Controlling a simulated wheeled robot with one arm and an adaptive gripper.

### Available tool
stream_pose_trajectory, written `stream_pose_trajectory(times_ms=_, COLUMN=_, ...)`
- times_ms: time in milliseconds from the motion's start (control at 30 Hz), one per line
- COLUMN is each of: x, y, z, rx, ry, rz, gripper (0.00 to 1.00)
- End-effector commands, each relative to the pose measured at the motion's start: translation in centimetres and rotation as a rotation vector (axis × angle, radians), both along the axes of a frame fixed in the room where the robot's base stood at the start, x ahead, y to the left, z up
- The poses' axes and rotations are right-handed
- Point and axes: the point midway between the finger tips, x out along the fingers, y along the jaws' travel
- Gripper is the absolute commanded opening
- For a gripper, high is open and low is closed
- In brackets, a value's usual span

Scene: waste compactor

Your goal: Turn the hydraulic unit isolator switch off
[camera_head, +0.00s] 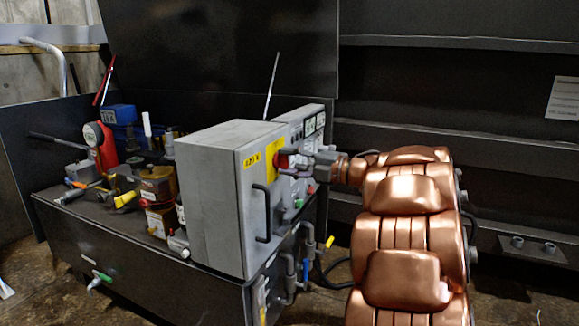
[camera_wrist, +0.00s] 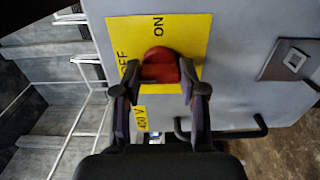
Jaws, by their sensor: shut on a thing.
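The isolator switch is a red rotary knob (camera_wrist: 160,66) on a yellow plate (camera_wrist: 200,28) marked ON and OFF. In the wrist view the plate appears turned on its side, with OFF partly hidden at left and ON above the knob. The knob (camera_head: 282,160) and yellow plate (camera_head: 270,172) also show on the grey cabinet in the head view. My gripper (camera_wrist: 160,85) is shut on the knob, one finger at each side. It reaches the cabinet from the right in the head view (camera_head: 298,158). I cannot tell the knob's exact angle.
The grey cabinet (camera_head: 215,195) has a dark handle (camera_head: 262,212) on its front, below the knob. Hydraulic parts and a red gauge (camera_head: 103,145) crowd the dark unit behind it at left. A yellow-handled valve (camera_head: 330,241) and pipes lie below, near my arm.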

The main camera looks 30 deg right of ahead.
Motion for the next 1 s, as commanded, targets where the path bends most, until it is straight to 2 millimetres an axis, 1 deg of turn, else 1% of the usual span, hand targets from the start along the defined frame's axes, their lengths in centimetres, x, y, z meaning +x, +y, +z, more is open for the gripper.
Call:
stream_pose_trajectory(times_ms=400, x=0.01, y=-0.07, z=-0.04, rx=-0.006, ry=-0.001, rz=-0.002, gripper=0.07)
stream_pose_trajectory(times_ms=433, x=0.01, y=-0.07, z=-0.04, rx=-0.006, ry=-0.002, rz=-0.002, gripper=0.45)
stream_pose_trajectory(times_ms=600, x=0.00, y=-0.04, z=-0.02, rx=-0.005, ry=-0.002, rz=-0.002, gripper=0.62)
stream_pose_trajectory(times_ms=667, x=0.01, y=-0.03, z=-0.02, rx=-0.005, ry=-0.002, rz=-0.001, gripper=0.67)
stream_pose_trajectory(times_ms=1000, x=-0.17, y=-0.14, z=0.00, rx=-0.005, ry=-0.002, rz=-0.001, gripper=0.67)
